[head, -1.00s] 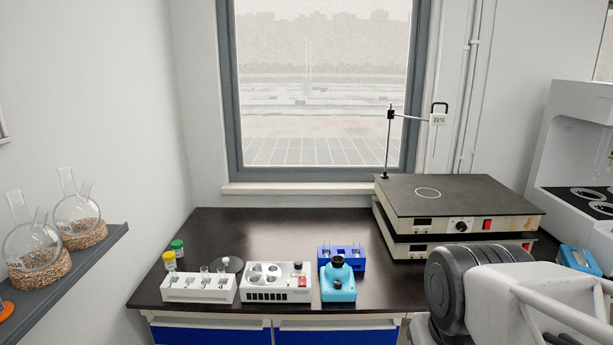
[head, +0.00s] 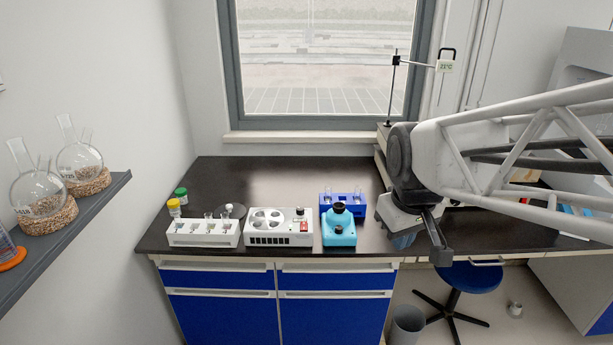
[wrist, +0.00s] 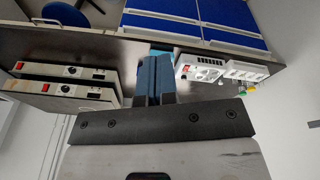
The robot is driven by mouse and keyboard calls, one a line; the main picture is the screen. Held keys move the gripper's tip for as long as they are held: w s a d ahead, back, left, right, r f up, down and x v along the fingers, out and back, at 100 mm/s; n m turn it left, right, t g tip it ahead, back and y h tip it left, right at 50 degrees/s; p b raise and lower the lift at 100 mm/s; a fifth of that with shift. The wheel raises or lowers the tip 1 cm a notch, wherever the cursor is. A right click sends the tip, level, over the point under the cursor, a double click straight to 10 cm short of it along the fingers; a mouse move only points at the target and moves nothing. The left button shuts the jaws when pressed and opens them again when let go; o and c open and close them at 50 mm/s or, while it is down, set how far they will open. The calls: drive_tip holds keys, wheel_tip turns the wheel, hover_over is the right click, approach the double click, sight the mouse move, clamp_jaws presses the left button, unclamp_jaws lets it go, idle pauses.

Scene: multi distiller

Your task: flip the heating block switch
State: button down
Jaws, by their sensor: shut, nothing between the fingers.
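The white block with round wells (head: 268,228), which looks like the heating block, stands near the front edge of the black bench. Its red switch (head: 304,227) and a dark knob are at its right end. In the wrist view the block (wrist: 208,74) and red switch (wrist: 183,69) show to the right of my gripper. I cannot tell the switch's position. My gripper (head: 404,240) is to the right of the block, past the cyan device, near the bench front. In the wrist view its two blue fingers (wrist: 155,75) are together and empty.
A cyan device (head: 339,228) and a blue rack (head: 343,203) stand between the block and my gripper. A white tube holder (head: 203,233) is to the left. Stacked hot plates (wrist: 65,82) have red switches too. A blue stool (head: 468,278) is below.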

drive_tip(key=w+a+n, duration=0.4)
drive_tip(key=w, duration=0.8)
drive_tip(key=n+g, duration=0.1)
drive_tip(key=n, duration=0.9)
hover_over(304, 223)
drive_tip(key=s, duration=0.2)
wheel_tip(304, 223, down, 12)
drive_tip(key=shift+f, duration=0.15)
drive_tip(key=shift+f, duration=0.1)
drive_tip(key=f, duration=0.4)
drive_tip(key=w+f, duration=0.1)
drive_tip(key=f, duration=0.8)
drive_tip(key=shift+w+f, duration=0.35)
drive_tip(key=shift+f, duration=0.25)
